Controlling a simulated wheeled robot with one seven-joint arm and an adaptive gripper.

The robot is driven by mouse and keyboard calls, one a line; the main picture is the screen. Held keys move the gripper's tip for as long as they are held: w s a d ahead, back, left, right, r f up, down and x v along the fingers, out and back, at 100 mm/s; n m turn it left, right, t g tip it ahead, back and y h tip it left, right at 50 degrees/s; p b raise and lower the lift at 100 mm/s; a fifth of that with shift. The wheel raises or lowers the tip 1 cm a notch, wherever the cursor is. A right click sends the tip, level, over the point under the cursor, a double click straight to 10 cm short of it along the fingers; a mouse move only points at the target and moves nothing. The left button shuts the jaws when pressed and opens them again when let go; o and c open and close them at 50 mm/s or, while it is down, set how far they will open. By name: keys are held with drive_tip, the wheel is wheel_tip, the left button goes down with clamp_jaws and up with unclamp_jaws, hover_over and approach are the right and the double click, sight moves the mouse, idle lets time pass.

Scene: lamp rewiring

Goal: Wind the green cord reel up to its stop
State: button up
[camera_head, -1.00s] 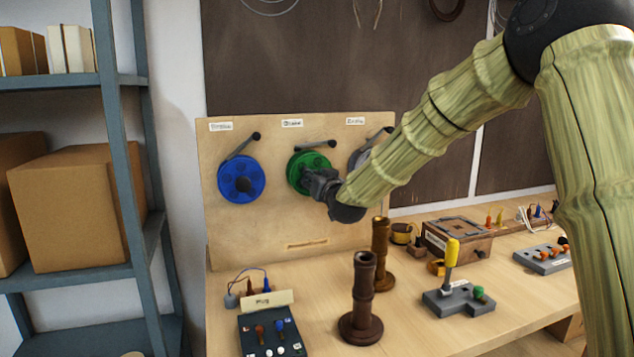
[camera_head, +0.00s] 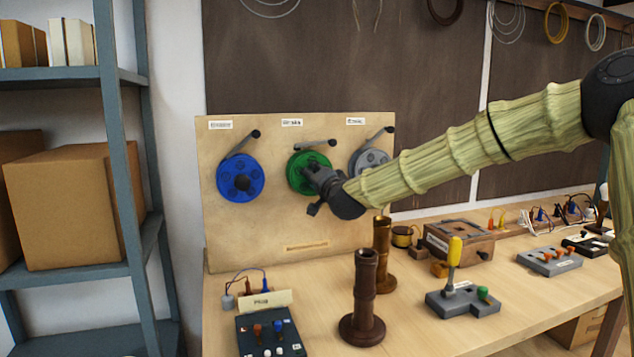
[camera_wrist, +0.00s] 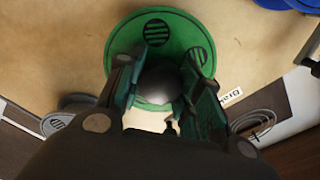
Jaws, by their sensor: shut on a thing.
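The green cord reel (camera_head: 297,177) is mounted on the upright wooden board (camera_head: 270,225), between a blue reel and a grey reel. In the wrist view the green reel (camera_wrist: 125,45) fills the upper middle. My gripper's fingers (camera_wrist: 160,85) stand either side of its grey rounded hub (camera_wrist: 156,85), shut on it. The exact finger contact is partly hidden.
The blue reel (camera_head: 240,177) is to the left and the grey reel (camera_head: 370,160) to the right, close to my arm. Brown posts (camera_head: 365,290) and (camera_head: 382,255) stand on the bench below. A box (camera_head: 460,240) and a yellow-handled lever (camera_head: 454,252) are further right.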

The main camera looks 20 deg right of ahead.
drive_tip(key=shift+d+r+m, duration=0.15)
drive_tip(key=shift+r+m, duration=0.05)
drive_tip(key=shift+m, duration=0.4)
drive_tip(key=o, duration=0.9)
drive_tip(key=shift+o, duration=0.7)
drive_tip(key=shift+f, duration=0.15)
drive_tip(key=s, duration=1.2)
drive_tip(key=shift+d, duration=0.2)
